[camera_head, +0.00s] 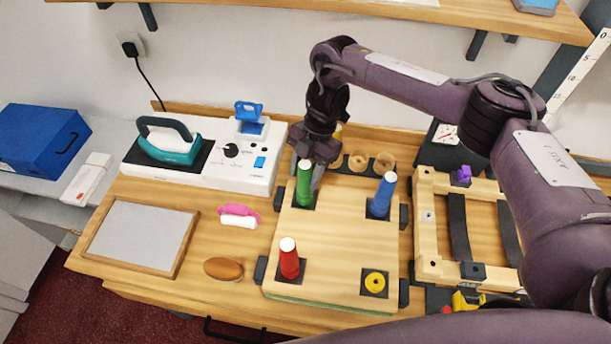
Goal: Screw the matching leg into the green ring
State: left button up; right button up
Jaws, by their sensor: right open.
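The green leg (304,190) stands upright at the back left corner of the wooden board (330,235), on a dark square mount. The leg hides most of any green ring there. My right gripper (306,172) points down from behind, with its open fingers around the upper part of the green leg. Whether they touch it cannot be told. A blue leg (382,196) stands at the back right corner and a red leg (289,260) at the front left. A yellow ring (375,282) at the front right has no leg in it. My left gripper is not in view.
A rack with round wooden cups (384,162) stands behind the board, partly hidden by my gripper. A teal iron (168,142) is at the back left. A wooden frame (430,255) with dark straps is right of the board. A brown oval object (223,268) lies left.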

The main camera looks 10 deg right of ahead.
jog(key=shift+r+n+p, duration=0.4)
jog(key=shift+n, duration=0.2)
jog(key=n+h, duration=0.1)
jog(key=n, duration=0.1)
jog(key=shift+n+g, duration=0.3)
jog(key=shift+g, duration=0.1)
jog(key=n, duration=0.1)
jog(key=n+h, duration=0.1)
jog(key=n, duration=0.1)
jog(key=shift+f+n+g, duration=0.25)
jog(key=shift+n+g, duration=0.05)
jog(key=shift+n+h, duration=0.4)
jog(key=shift+n, duration=0.1)
